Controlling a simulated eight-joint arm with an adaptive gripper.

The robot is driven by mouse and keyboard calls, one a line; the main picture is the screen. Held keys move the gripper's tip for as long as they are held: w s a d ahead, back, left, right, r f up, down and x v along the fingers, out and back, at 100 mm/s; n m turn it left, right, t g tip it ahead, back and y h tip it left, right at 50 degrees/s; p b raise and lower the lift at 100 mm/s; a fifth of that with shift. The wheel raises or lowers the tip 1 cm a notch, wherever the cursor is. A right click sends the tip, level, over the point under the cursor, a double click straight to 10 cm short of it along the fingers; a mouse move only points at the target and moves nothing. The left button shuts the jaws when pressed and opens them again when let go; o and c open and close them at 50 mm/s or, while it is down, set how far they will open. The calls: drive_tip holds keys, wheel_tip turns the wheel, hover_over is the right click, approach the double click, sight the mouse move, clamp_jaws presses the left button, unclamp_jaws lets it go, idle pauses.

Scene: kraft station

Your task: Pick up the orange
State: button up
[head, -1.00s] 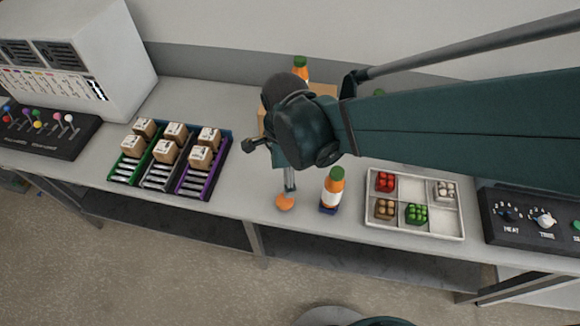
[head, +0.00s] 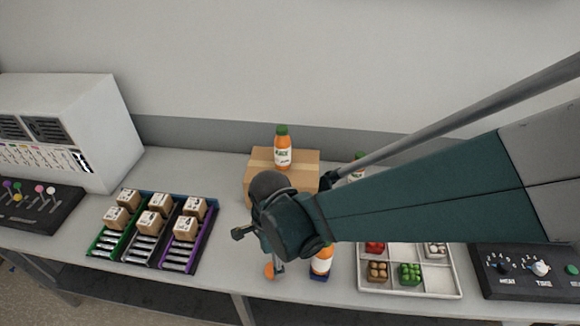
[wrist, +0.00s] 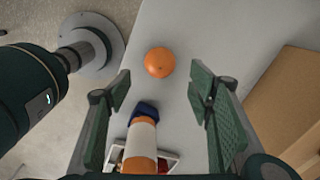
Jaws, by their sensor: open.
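The orange (head: 269,271) sits on the grey table near its front edge, left of a juice bottle (head: 321,262) with an orange body and white label. In the wrist view the orange (wrist: 159,62) lies on the bare tabletop beyond my fingertips, about midway between them. My gripper (wrist: 160,90) is open and empty. In the wrist view the bottle (wrist: 141,138) with its dark blue base shows between the fingers, nearer the camera than the orange. In the head view my gripper (head: 278,263) is mostly hidden by my arm and is close beside the orange.
A cardboard box (head: 306,164) with another juice bottle (head: 283,148) on it stands behind my arm. A rack (head: 193,260) of small cartons is at left. A divided white tray (head: 440,290) with produce and a black control panel (head: 530,285) are at right.

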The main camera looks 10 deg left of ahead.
drive_tip(key=shift+f, duration=1.05)
drive_tip(key=shift+f, duration=0.1)
drive_tip(key=shift+w+a+f+b, duration=0.1)
drive_tip(key=shift+f+b, duration=0.15)
drive_tip(key=shift+f, duration=1)
drive_tip(key=shift+a+f+b, duration=0.1)
drive_tip(key=shift+f+b, duration=0.1)
drive_tip(key=shift+f, duration=1.05)
drive_tip(key=c, duration=1)
